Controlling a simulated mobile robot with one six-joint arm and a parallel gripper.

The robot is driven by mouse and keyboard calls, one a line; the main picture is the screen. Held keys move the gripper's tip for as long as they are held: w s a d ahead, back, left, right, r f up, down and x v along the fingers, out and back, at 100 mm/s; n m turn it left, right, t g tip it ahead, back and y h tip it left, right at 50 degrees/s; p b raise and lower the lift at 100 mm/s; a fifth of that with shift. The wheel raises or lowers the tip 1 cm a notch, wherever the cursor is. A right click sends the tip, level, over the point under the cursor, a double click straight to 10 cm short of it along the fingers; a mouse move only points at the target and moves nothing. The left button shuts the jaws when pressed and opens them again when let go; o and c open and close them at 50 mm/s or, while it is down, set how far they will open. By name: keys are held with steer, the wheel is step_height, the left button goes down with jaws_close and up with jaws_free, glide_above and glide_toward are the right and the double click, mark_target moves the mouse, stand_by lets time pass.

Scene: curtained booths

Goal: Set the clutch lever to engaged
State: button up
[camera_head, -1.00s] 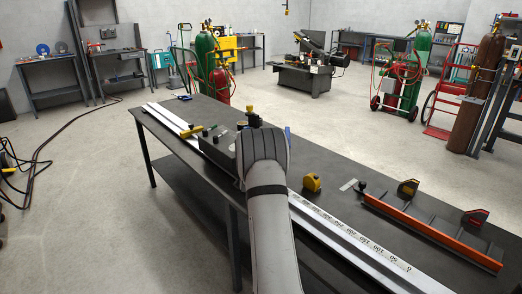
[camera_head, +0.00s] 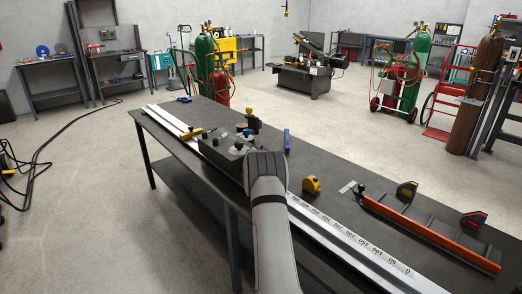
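A dark machine box (camera_head: 212,152) with knobs on top sits on the long rail on the workbench. A yellow bar with a dark knob (camera_head: 191,133) sticks out at its left end. Several small dark knobs (camera_head: 240,146) show on its top. A yellow-topped post (camera_head: 250,113) rises behind it. I cannot tell which of these small parts is the clutch lever, or its setting. My grey arm reaches up from the bottom to the box's right end and covers part of it. My gripper is not visible; the arm hides that area.
The rail with a numbered scale (camera_head: 350,238) runs along the dark workbench (camera_head: 335,175). A yellow tape measure (camera_head: 311,184), a blue block (camera_head: 287,139) and an orange-edged rack (camera_head: 430,234) lie on the bench. Gas cylinders (camera_head: 206,62) stand beyond.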

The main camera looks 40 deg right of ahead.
jaws_close()
stand_by(0.4)
